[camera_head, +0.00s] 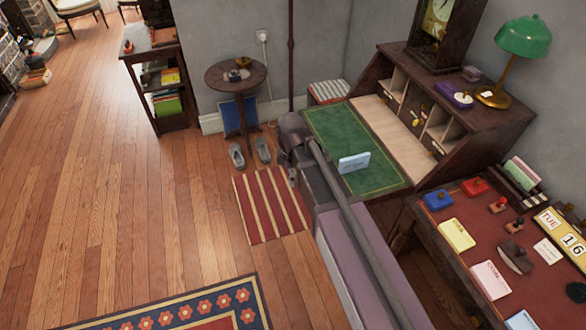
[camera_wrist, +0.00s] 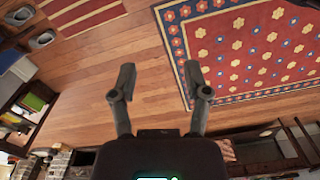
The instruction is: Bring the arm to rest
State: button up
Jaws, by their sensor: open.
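My gripper (camera_wrist: 160,82) shows in the wrist view with its two dark fingers spread apart. It is open, and nothing is between the fingers. Behind them lies bare wooden floor, well away from the fingertips. In the head view my grey arm runs from the lower right up to a dark joint beside the writing desk (camera_head: 335,127). I cannot make out the gripper fingers in that view.
A light blue card (camera_head: 354,163) stands on the desk's green surface. A desk with a red top (camera_head: 470,215) holds stamps and pads at the right. A small round table (camera_head: 236,90) stands behind. The wooden floor (camera_head: 120,190) at the left is open. A patterned rug (camera_wrist: 250,45) lies on it.

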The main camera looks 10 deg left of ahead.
jog(key=s+d+m, duration=0.2)
jog(key=d+m, duration=0.8)
jog(key=d, duration=0.5)
jog(key=s+d+m, duration=0.2)
jog(key=d+m, duration=0.9)
jog(key=d, duration=0.4)
jog(key=shift+s, duration=0.25)
jog(key=shift+a, duration=0.1)
